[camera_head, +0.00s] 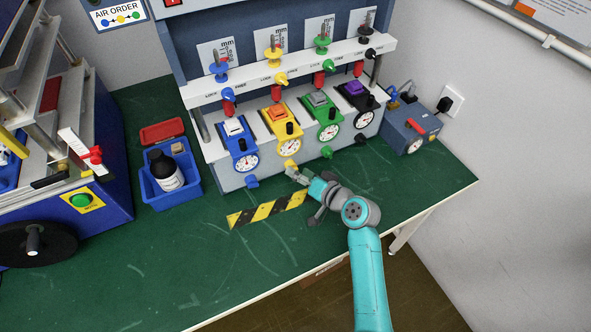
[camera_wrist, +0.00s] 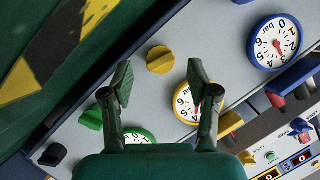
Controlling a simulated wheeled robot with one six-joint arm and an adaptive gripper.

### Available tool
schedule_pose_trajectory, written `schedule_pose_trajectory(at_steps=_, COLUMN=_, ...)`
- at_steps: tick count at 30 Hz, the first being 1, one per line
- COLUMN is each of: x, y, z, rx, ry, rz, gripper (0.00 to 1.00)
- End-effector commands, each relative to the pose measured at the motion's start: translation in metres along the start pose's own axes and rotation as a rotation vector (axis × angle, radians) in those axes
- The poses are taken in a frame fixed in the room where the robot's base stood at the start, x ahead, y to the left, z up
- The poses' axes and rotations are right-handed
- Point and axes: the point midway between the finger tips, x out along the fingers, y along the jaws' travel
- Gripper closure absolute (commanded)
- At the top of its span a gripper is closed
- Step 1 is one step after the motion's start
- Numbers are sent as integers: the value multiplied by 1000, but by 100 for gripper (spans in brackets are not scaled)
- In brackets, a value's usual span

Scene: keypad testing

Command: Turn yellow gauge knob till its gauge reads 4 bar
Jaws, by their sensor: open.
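The yellow gauge knob (camera_head: 290,163) sits low on the front of the grey panel, below the yellow station's white gauge (camera_head: 290,147). In the wrist view the yellow knob (camera_wrist: 161,59) shows between and just beyond my fingertips, with clear space on both sides. My gripper (camera_head: 296,176) is open and empty, close in front of this knob; its two fingers (camera_wrist: 158,78) stand well apart. The yellow station's gauge (camera_wrist: 184,103) is partly hidden behind one finger in the wrist view, and I cannot make out its reading.
A blue knob (camera_head: 252,182) is left of the yellow one; a green knob (camera_head: 327,152) and a black knob (camera_head: 360,139) are right. A striped strip (camera_head: 266,210) lies on the green bench. A blue bin (camera_head: 172,176) with a bottle stands left. The front bench area is clear.

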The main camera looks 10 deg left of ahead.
Motion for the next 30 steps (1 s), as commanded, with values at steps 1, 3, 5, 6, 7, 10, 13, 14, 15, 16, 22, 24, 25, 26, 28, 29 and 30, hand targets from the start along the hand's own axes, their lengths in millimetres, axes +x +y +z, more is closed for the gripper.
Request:
schedule_pose_trajectory(at_steps=1, x=-11, y=0, z=0, rx=0, ry=1, rz=1, gripper=40)
schedule_pose_trajectory(at_steps=3, x=-26, y=1, z=0, rx=1, ry=2, rz=2, gripper=40)
schedule_pose_trajectory(at_steps=5, x=-38, y=1, z=0, rx=1, ry=2, rz=2, gripper=40)
schedule_pose_trajectory(at_steps=6, x=-46, y=1, z=0, rx=1, ry=2, rz=2, gripper=40)
schedule_pose_trajectory(at_steps=7, x=-51, y=1, z=0, rx=1, ry=1, rz=2, gripper=40)
schedule_pose_trajectory(at_steps=10, x=-68, y=1, z=0, rx=1, ry=1, rz=3, gripper=40)
schedule_pose_trajectory(at_steps=13, x=-80, y=1, z=0, rx=1, ry=0, rz=1, gripper=40)
schedule_pose_trajectory(at_steps=14, x=-84, y=1, z=0, rx=1, ry=0, rz=1, gripper=40)
schedule_pose_trajectory(at_steps=15, x=-87, y=1, z=0, rx=1, ry=0, rz=1, gripper=40)
schedule_pose_trajectory(at_steps=16, x=-88, y=1, z=0, rx=1, ry=0, rz=1, gripper=40)
schedule_pose_trajectory(at_steps=22, x=-93, y=0, z=0, rx=0, ry=-1, rz=0, gripper=40)
schedule_pose_trajectory(at_steps=24, x=-93, y=0, z=0, rx=0, ry=-1, rz=0, gripper=40)
schedule_pose_trajectory(at_steps=25, x=-93, y=0, z=0, rx=0, ry=-1, rz=0, gripper=40)
schedule_pose_trajectory(at_steps=26, x=-93, y=0, z=0, rx=0, ry=-1, rz=0, gripper=40)
schedule_pose_trajectory(at_steps=28, x=-93, y=0, z=0, rx=0, ry=-1, rz=0, gripper=40)
schedule_pose_trajectory(at_steps=29, x=-93, y=0, z=0, rx=0, ry=-1, rz=0, gripper=40)
schedule_pose_trajectory(at_steps=30, x=-93, y=0, z=0, rx=0, ry=-1, rz=0, gripper=40)
